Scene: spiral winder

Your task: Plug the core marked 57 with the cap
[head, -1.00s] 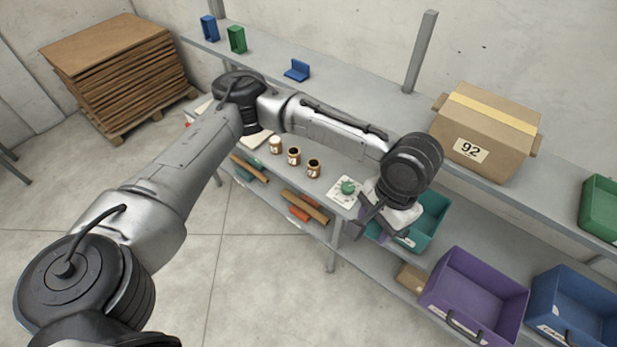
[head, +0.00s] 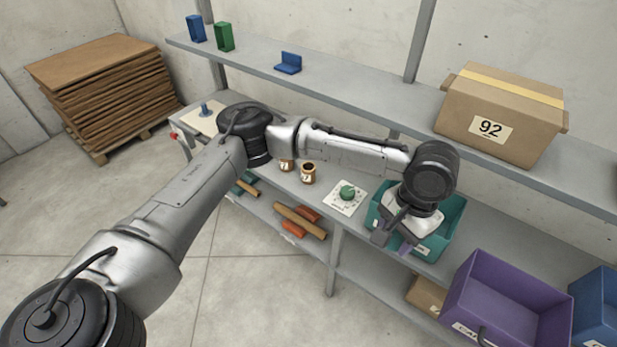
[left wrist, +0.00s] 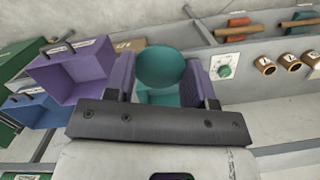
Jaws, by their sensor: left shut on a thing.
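My left gripper (head: 394,243) is above the front of the teal bin (head: 448,230). In the left wrist view its purple fingers (left wrist: 160,72) are shut on a round teal cap (left wrist: 161,66), which hides part of the bin behind it. The head view does not show the cap clearly. Brown cores (head: 308,173) with white labels stand upright on the shelf, left of the gripper and apart from it. Another core (head: 286,166) is partly behind my arm. The left wrist view shows three cores (left wrist: 290,63); their marks are too small to read surely. My right gripper is out of view.
A white plate with a green knob (head: 347,195) lies between the cores and the teal bin. A purple bin (head: 508,300) and a blue bin (head: 597,300) stand to the right. A box marked 92 (head: 505,115) is on the upper shelf. Rolls (head: 300,221) lie below.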

